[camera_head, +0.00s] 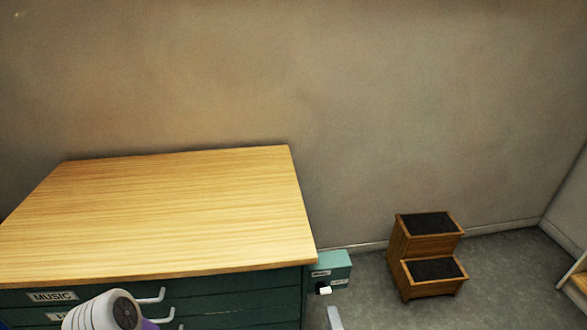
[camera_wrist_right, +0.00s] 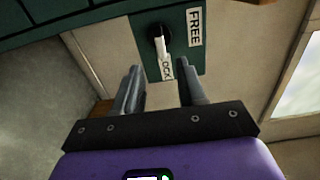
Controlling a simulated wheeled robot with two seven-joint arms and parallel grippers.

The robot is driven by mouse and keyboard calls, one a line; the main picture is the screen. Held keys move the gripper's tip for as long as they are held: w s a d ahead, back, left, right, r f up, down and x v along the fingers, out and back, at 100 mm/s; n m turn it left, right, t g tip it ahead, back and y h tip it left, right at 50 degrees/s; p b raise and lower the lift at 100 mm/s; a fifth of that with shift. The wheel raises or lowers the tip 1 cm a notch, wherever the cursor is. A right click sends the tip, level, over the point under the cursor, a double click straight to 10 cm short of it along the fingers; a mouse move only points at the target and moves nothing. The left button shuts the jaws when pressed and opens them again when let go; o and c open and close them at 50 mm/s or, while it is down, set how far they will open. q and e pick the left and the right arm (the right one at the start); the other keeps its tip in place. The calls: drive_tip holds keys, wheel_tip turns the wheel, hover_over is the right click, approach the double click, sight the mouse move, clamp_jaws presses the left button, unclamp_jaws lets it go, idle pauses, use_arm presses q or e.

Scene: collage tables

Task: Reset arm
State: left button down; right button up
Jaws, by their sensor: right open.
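My right gripper (camera_wrist_right: 162,70) is open in the right wrist view, with its two dark grey fingers apart and nothing between them. Beyond the fingers is a teal box (camera_wrist_right: 182,28) with a white lever (camera_wrist_right: 161,45) on a dark pivot. The lever's end lies by a label reading LOCK; another label reads FREE. In the head view the teal box (camera_head: 340,263) sits at the cabinet's right side. A grey tip of my right gripper (camera_head: 334,318) shows just below it, apart from the box. My left gripper is not in view.
A green drawer cabinet (camera_head: 245,303) with a bare wooden top (camera_head: 170,210) fills the left; one drawer label reads MUSIC. A wooden step stool (camera_head: 428,250) with black treads stands right of it. Grey floor between them is clear. A wooden edge (camera_head: 581,268) shows far right.

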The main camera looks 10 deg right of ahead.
drive_tip(key=s+a+f+n+g+y, duration=0.6)
drive_tip(key=a+n+g, duration=0.1)
drive_tip(key=a+n, duration=0.25)
drive_tip(key=s+d+f+n+g+h+p, duration=0.2)
drive_tip(key=s+n+g, duration=0.3)
drive_tip(key=s+g, duration=0.5)
drive_tip(key=s, duration=0.4)
drive_tip(key=shift+s+f+n, duration=0.15)
drive_tip(key=shift+f+n, duration=0.1)
drive_tip(key=shift+n, duration=0.1)
drive_tip(key=shift+d, duration=0.1)
